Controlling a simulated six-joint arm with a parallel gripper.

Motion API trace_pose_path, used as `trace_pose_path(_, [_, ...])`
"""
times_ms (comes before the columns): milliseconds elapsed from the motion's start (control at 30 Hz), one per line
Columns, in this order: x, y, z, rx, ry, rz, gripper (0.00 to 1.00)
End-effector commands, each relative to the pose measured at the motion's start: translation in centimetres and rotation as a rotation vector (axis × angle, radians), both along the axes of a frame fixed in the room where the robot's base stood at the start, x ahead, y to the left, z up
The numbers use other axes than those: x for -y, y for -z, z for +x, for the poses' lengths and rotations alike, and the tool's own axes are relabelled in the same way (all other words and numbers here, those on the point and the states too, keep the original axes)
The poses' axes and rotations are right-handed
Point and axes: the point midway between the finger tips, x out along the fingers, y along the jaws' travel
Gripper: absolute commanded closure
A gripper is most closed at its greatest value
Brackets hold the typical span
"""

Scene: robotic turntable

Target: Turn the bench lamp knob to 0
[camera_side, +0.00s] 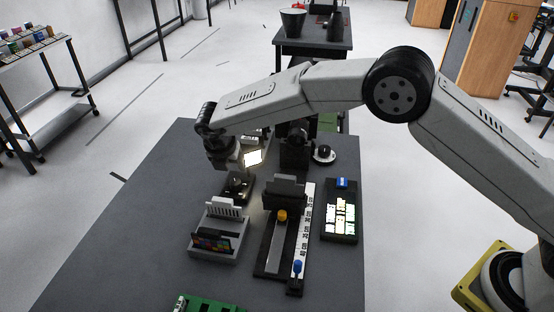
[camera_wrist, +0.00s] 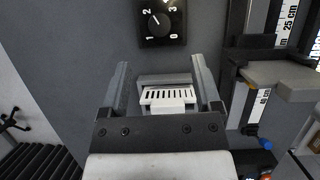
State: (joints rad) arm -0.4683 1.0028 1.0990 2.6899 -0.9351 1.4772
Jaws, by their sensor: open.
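The lamp knob (camera_wrist: 160,23) is a round black knob on a black plate marked 0, 1, 2 and 3, at the top of the wrist view. Its white pointer line appears to point up and left, toward the 2. My gripper (camera_wrist: 158,63) is open, with nothing between its fingers. The knob lies ahead of the fingertips and apart from them in the wrist view. In the side view my gripper (camera_side: 236,172) hangs over the bench near a lit panel (camera_side: 253,157). The knob's dial cannot be made out there.
A grey tray (camera_side: 205,250) with a white slotted piece (camera_side: 223,208) stands close in front of my gripper. A slide with a ruler (camera_side: 304,225) and a box with a lit display (camera_side: 341,222) stand to the right. The bench's left side (camera_side: 120,235) is clear.

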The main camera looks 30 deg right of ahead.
Motion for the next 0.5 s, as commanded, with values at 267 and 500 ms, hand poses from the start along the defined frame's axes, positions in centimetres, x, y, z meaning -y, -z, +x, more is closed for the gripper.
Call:
trace_pose_path(267, [0.0, 1.6, 0.1, 0.003, -0.002, 0.000, 0.19])
trace_pose_path(500, [0.1, 2.2, 0.2, 0.003, -0.002, -0.001, 0.19])
